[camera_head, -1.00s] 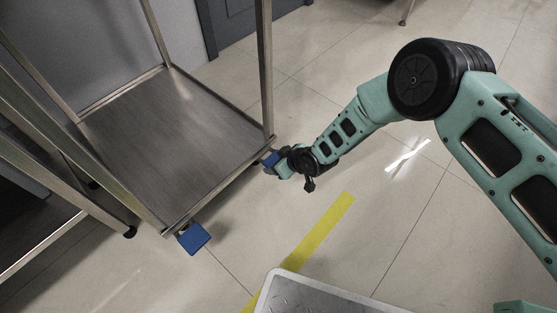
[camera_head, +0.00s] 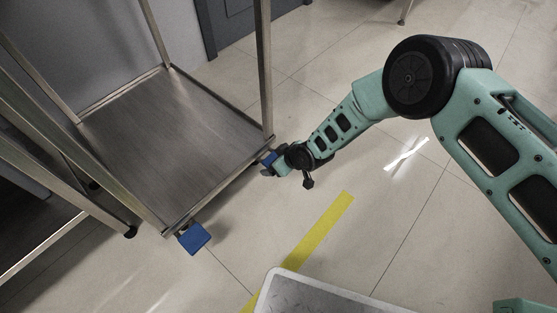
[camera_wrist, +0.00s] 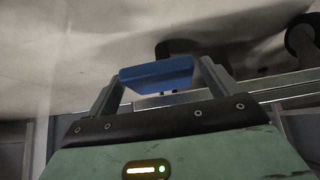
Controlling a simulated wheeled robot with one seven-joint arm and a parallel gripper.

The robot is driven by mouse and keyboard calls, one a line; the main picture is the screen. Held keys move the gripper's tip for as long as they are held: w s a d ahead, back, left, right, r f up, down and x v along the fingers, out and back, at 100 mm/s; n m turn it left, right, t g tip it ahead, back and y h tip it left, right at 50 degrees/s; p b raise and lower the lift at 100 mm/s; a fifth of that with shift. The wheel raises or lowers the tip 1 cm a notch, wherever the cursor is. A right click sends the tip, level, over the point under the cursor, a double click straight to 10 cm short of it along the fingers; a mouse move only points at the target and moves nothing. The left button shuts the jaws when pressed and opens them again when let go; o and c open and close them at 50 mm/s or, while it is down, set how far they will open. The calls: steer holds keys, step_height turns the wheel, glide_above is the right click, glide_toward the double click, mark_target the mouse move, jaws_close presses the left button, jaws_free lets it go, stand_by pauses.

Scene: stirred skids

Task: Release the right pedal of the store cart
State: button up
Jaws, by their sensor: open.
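The store cart (camera_head: 170,125) is a metal frame with a low grey deck. Its right pedal (camera_head: 268,157) is a small blue block at the deck's right front corner, partly hidden by my gripper (camera_head: 272,170). In the wrist view the blue right pedal (camera_wrist: 156,73) lies between the two grey fingers of my gripper (camera_wrist: 162,76), near their tips. The fingers are apart, and I cannot tell whether either touches the pedal. The left pedal (camera_head: 194,238) is a blue plate sticking out at the near corner.
A yellow floor stripe (camera_head: 318,235) runs in front of the cart. A light tray-like surface (camera_head: 325,295) is at the bottom edge. Another metal frame (camera_head: 50,240) stands close on the left. Open tiled floor lies to the right. Dark casters (camera_wrist: 302,38) show in the wrist view.

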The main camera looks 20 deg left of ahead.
steer(key=p+v, duration=0.8)
steer(key=v, duration=0.9)
steer(key=shift+d+r, duration=0.1)
steer(key=shift+r, duration=0.1)
steer(key=s+d+r+m+h, duration=0.1)
steer(key=d+r, duration=0.2)
steer(key=r, duration=0.7)
steer(key=s+d+r+m+h, duration=0.1)
steer(key=d+r+h, duration=0.15)
steer(key=r, duration=0.75)
steer(key=s+d+r+m+g+h, duration=0.3)
steer(key=s+d+r+m, duration=0.1)
steer(key=s+d+r, duration=1.2)
step_height(320, 180, up, 38)
steer(key=p, duration=3.8)
steer(key=shift+s+a+f+p, duration=0.15)
steer(key=shift+s+f+p, duration=0.05)
steer(key=shift+s+p, duration=0.2)
